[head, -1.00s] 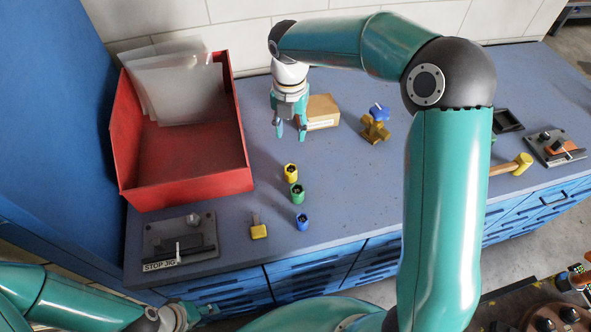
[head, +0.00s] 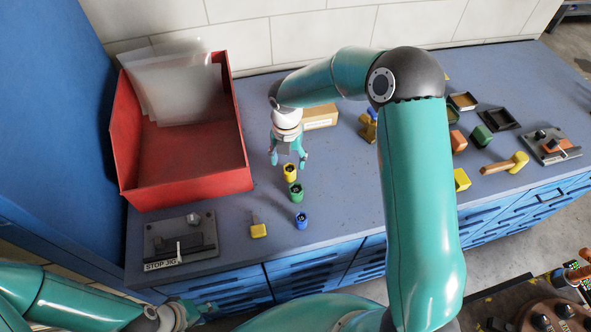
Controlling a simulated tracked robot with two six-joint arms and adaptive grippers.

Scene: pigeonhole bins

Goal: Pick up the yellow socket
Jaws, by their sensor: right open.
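The yellow socket (head: 290,172) stands upright on the blue bench, at the far end of a short row with a green socket (head: 296,192) and a blue socket (head: 301,220). My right gripper (head: 288,162) points down with its fingers apart, just behind and over the yellow socket in the picture. I cannot tell how high it is above the socket; nothing shows between its fingers. My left gripper (head: 196,311) is low at the bottom edge, in front of the bench, and its jaw state is unclear.
A red bin (head: 215,185) with clear sheets stands left. A stop jig (head: 180,238) and a yellow-handled tool (head: 258,231) lie near the front edge. A cardboard box (head: 320,117) lies behind my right gripper. A mallet (head: 505,165), trays and blocks lie right.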

